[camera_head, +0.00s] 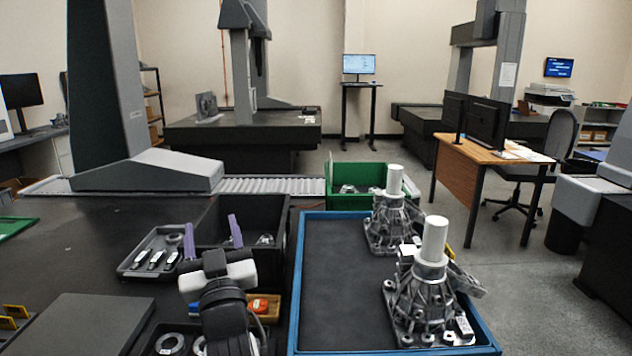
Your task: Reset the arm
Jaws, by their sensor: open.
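My gripper (213,239) is at the lower middle of the head view, at the end of my dark arm with a white section. Its two purple fingers point away from me and stand apart, with nothing between them. It appears in front of the black bin (213,222), overlapping the bin's near side; its exact height over the bench is hard to tell. My arm hides part of the small trays below it.
A blue-rimmed tray (303,262) at right holds two metal housings (425,297) (392,228) with white cylinders on top. A grey tray (135,266) of small parts lies left of my gripper. A green bin (342,182) stands behind. The left bench surface (75,255) has bare room.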

